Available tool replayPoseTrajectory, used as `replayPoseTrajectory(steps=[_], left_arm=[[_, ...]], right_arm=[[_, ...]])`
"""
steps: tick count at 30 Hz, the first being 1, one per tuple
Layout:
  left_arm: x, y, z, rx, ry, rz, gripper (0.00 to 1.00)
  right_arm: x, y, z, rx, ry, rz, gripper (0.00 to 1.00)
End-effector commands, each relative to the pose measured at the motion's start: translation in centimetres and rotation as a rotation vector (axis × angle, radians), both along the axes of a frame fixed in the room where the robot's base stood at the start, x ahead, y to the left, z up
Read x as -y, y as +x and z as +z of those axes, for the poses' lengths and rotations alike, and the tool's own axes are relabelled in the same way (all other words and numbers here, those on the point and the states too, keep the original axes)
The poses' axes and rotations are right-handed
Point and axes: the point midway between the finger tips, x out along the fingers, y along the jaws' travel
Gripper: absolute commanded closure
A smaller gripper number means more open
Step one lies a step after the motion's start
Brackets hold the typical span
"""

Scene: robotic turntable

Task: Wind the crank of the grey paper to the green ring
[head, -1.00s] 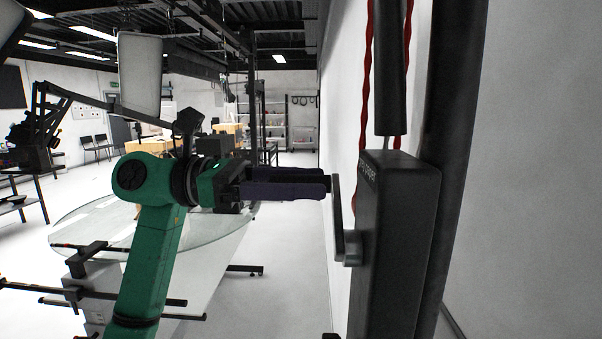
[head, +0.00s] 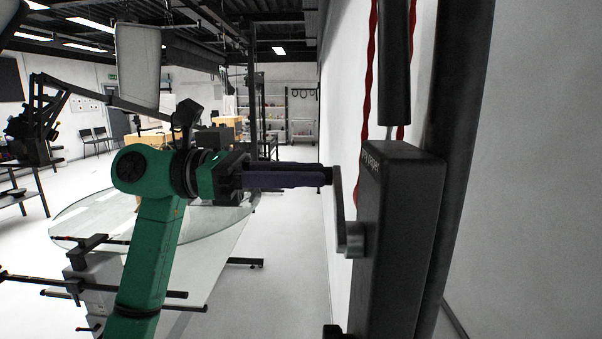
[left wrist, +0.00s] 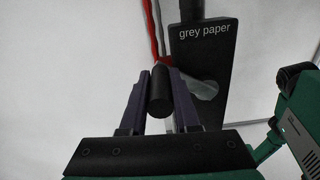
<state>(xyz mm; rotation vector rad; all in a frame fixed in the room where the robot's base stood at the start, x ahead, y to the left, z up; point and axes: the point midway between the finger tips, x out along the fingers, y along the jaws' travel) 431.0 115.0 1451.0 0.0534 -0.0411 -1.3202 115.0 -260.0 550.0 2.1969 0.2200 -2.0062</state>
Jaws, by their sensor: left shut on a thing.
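The black box of the grey paper crank (head: 402,235) hangs upright close on the right in the head view. Its "grey paper" label (left wrist: 205,30) reads clearly in the left wrist view. A grey crank arm (head: 341,215) stands up from a round hub (head: 355,239) on the box's left side. My left gripper (head: 325,176), with purple fingers, is shut on the black crank handle (left wrist: 160,96) at the arm's upper end. In the left wrist view the handle lies between the fingers. A red chain (head: 367,85) hangs behind the box. No green ring shows, and my right gripper is out of view.
A thick black upright tube (head: 455,130) runs beside the box on the right, with a white wall behind. A round glass table (head: 85,220) stands at the left behind my left arm. The floor beyond it is partly clear.

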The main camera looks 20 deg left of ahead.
Motion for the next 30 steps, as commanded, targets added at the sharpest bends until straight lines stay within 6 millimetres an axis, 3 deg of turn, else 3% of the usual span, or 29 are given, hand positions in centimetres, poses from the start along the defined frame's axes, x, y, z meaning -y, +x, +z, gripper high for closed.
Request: replayPoseTrajectory(steps=[23, 30], left_arm=[[0.0, 0.0, 0.0, -0.001, -0.001, 0.0, 1.0], [-0.2, 0.7, -1.3, -0.157, -0.04, 0.002, 1.0]], right_arm=[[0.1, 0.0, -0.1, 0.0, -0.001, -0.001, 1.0], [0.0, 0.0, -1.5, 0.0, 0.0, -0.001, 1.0]])
